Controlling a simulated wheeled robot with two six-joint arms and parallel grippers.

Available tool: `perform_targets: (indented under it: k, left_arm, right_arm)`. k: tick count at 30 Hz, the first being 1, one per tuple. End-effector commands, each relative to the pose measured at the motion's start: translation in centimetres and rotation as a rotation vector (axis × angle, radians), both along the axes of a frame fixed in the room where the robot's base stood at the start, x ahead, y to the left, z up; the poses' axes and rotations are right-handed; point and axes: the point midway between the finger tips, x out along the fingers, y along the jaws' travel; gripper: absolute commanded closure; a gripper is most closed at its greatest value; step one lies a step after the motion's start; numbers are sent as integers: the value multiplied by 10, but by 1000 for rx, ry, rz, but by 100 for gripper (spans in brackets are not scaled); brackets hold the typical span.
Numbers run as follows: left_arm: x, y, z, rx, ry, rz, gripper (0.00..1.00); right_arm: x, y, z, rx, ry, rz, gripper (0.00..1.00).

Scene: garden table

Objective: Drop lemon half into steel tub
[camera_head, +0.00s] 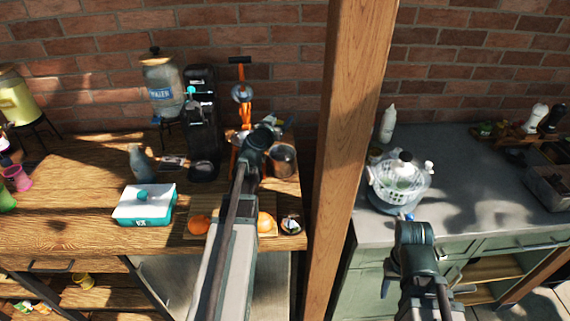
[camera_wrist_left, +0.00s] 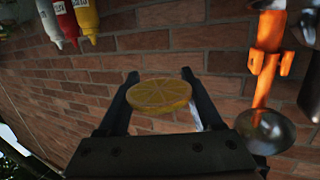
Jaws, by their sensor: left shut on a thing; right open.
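The lemon half (camera_wrist_left: 160,96) is a round yellow slice with its cut face showing, held between the two fingers of my left gripper (camera_wrist_left: 160,76) in the left wrist view. In the head view my left gripper (camera_head: 268,129) is over the back right of the wooden table, mostly hidden behind its own wrist, and the lemon half cannot be made out. A greyish-brown round container (camera_head: 283,160), which looks like the steel tub, stands just right of and below that wrist. My right gripper (camera_head: 406,216) is open and empty in front of the grey counter.
An orange press (camera_head: 242,98) stands behind my left wrist, with a dark machine (camera_head: 201,120) to its left. A teal-and-white box (camera_head: 145,204) and oranges (camera_head: 200,224) are nearer the front. A wooden post (camera_head: 345,140) separates the table from the counter, where a white basket (camera_head: 400,183) stands.

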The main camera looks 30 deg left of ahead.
Motion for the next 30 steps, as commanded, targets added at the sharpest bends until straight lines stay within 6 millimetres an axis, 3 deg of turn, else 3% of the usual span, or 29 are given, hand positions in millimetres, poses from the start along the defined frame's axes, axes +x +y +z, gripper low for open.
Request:
perform_targets:
  k: [15,27,28,30]
  left_arm:
    - [0,0,-53,0,0,0,97]
    - [0,0,-58,0,0,0,97]
    - [0,0,-58,0,0,0,30]
    - [0,0,-58,0,0,0,17]
  right_arm:
    - [0,0,-53,0,0,0,50]
    - [0,0,-58,0,0,0,50]
    - [0,0,-58,0,0,0,50]
    - [0,0,-58,0,0,0,50]
